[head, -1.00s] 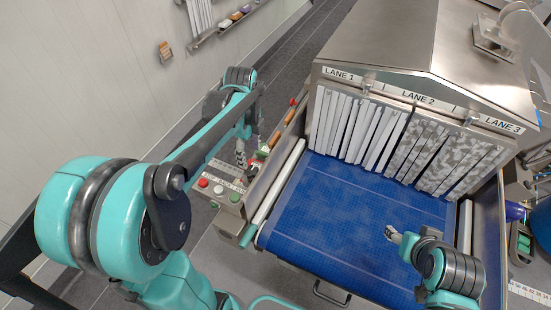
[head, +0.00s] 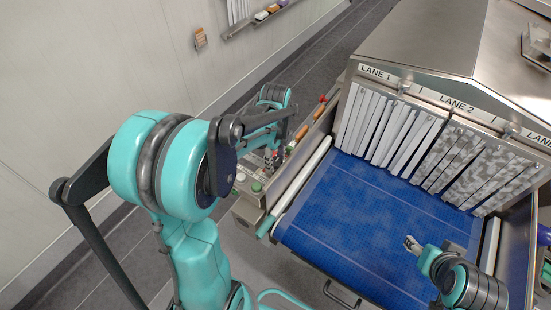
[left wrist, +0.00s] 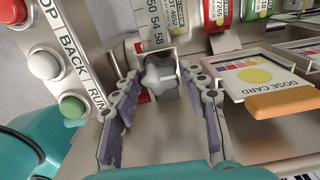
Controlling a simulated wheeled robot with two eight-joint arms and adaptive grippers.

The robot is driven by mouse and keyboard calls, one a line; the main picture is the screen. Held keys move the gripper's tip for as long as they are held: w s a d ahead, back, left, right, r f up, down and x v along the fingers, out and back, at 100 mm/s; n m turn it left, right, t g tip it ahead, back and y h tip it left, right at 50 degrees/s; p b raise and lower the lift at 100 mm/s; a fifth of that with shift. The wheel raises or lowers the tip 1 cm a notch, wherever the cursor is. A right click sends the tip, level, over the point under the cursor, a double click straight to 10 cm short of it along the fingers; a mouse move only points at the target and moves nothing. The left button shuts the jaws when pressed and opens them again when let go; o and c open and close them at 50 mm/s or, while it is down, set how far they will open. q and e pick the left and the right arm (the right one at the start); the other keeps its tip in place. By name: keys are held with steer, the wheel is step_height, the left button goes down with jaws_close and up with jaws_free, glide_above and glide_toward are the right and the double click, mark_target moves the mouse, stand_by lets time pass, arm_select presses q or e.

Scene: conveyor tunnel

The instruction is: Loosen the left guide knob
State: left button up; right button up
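The guide knob (left wrist: 158,76) is a grey, lobed knob at the foot of a ruler-marked strip (left wrist: 150,28) in the left wrist view. My left gripper (left wrist: 162,84) is open, with one finger on each side of the knob and its tips close to it. I see gaps beside the knob, so it is not gripped. In the head view my left gripper (head: 272,160) is small and partly hidden at the machine's left side, and the knob cannot be made out. My right gripper (head: 411,243) hangs over the blue belt; its finger opening is unclear.
Red, white and green buttons (left wrist: 71,106) labelled BACK and RUN sit left of the left fingers. A dose card (left wrist: 255,76) with an orange piece (left wrist: 283,104) lies right of them. Labelled rolls (left wrist: 218,12) stand behind. The blue belt (head: 345,215) is clear of items.

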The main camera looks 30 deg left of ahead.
arm_select(q)
steer(key=c, duration=0.5)
steer(key=shift+c, duration=0.2)
